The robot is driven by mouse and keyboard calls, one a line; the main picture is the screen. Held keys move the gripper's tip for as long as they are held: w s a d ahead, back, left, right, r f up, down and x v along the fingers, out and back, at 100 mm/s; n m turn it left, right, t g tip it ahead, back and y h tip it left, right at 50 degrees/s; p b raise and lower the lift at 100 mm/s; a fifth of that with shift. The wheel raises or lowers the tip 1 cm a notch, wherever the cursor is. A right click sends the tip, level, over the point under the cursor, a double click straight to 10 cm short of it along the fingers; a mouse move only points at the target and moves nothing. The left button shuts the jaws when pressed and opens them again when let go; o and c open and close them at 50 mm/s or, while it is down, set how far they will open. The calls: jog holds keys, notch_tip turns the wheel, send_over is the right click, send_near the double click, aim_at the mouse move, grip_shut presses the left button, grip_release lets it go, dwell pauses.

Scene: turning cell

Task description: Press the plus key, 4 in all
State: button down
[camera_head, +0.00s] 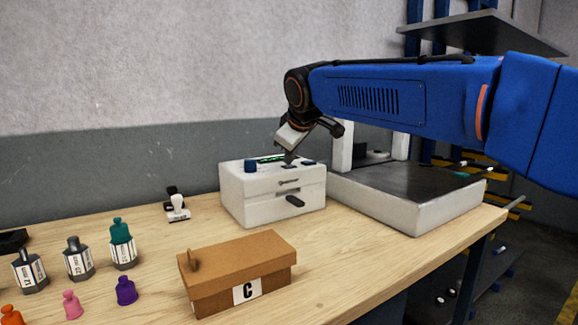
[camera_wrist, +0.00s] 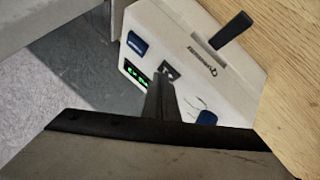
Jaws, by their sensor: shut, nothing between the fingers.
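A white device (camera_head: 262,198) stands on the bench, with a lit green display (camera_head: 270,159) on top, which also shows in the wrist view (camera_wrist: 136,75). A small dark key patch (camera_wrist: 170,71) with a pale mark lies beside the display; my fingers partly cover it, and I cannot read the mark as a plus. My gripper (camera_head: 289,159) is shut and empty, pointing down at the device's top. In the wrist view its fingertips (camera_wrist: 166,82) overlap the patch's edge; whether they touch it I cannot tell.
The device also has a blue knob (camera_head: 250,166), a flat blue button (camera_wrist: 137,43) and a dark front handle (camera_head: 295,201). A grey-topped machine (camera_head: 400,190) stands close right. A brown box (camera_head: 235,265) marked C is in front; bottles (camera_head: 78,258) are left.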

jog(key=shift+r, duration=0.85)
jog(key=shift+r, duration=2.5)
dwell(0.7)
notch_tip(320, 180, up, 4)
jog(key=shift+f, duration=0.1)
jog(key=shift+f, duration=0.15)
dwell(0.3)
send_over(290, 167)
jog(key=shift+f, duration=4.3)
